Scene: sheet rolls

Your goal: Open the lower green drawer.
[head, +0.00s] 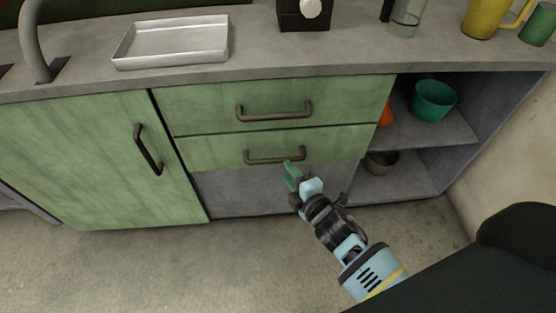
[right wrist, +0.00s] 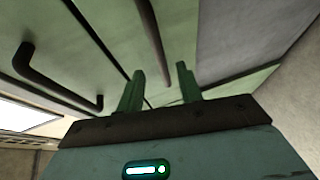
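The lower green drawer (head: 215,153) is below the upper green drawer (head: 200,105) in the head view, and both look closed. A dark bar handle (head: 275,158) runs across the lower drawer's front. My right gripper (head: 291,172) is just below the right part of that handle. In the right wrist view its two green fingers (right wrist: 158,85) stand apart with nothing between them. The handle bar (right wrist: 152,40) shows beyond the fingertips there; I cannot tell whether they touch it. My left gripper is not in view.
A green door (head: 85,160) with a handle is left of the drawers. Open shelves on the right hold a green bowl (head: 433,100) and a grey bowl (head: 381,163). A metal tray (head: 172,40) lies on the counter. The floor (head: 200,270) in front is clear.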

